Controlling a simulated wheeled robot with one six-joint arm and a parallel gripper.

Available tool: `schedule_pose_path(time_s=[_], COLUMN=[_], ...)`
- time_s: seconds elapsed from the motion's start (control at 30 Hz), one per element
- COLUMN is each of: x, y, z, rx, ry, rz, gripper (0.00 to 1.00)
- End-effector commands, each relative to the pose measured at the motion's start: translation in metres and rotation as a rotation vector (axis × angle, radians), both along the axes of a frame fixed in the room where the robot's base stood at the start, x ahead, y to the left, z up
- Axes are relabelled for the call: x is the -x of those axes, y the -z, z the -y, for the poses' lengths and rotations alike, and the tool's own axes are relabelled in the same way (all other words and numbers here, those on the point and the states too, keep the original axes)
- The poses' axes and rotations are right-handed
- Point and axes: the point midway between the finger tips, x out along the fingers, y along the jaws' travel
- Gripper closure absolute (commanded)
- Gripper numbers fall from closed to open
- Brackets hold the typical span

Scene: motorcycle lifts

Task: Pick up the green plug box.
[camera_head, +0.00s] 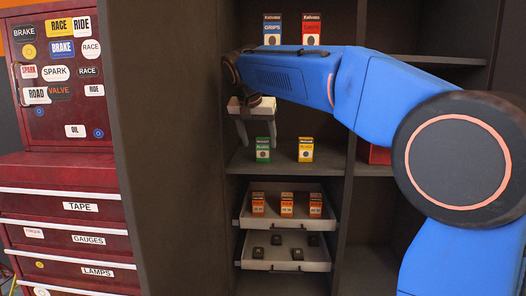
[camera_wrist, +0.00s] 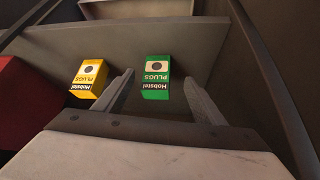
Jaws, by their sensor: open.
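The green plug box (camera_head: 263,150) stands upright on the middle shelf in the head view. In the wrist view the green plug box (camera_wrist: 156,78) lies between the two fingers, a little beyond their tips, with its "PLUGS" label visible. My gripper (camera_head: 257,136) is open and empty, just above the box in the head view. In the wrist view my gripper (camera_wrist: 158,82) has its fingers spread on either side of the box, and I see no contact. A yellow plug box (camera_wrist: 88,79) stands beside the green one, outside the left finger.
The yellow box (camera_head: 305,150) stands close by on the same shelf (camera_head: 284,166). Two boxes (camera_head: 272,30) sit on the shelf above. Pulled-out trays (camera_head: 287,222) below hold orange boxes and small dark items. A red object (camera_wrist: 22,98) is at left in the wrist view. The shelf's side panels bound the space.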

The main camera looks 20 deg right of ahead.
Motion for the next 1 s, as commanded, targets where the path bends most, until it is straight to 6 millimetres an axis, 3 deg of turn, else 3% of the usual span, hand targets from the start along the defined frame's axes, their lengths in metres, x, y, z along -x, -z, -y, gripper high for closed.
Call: schedule_pose_path(time_s=[0.33, 0.63, 0.83, 1.0], x=[-0.021, -0.025, -0.024, -0.024], y=[0.034, 0.038, 0.038, 0.038], z=[0.017, 0.018, 0.018, 0.018], rx=[0.0, 0.0, 0.0, 0.0], ry=[0.001, 0.0, 0.0, 0.0], rz=[-0.003, 0.0, 0.0, 0.0], gripper=[0.36, 0.36, 0.84, 0.86])
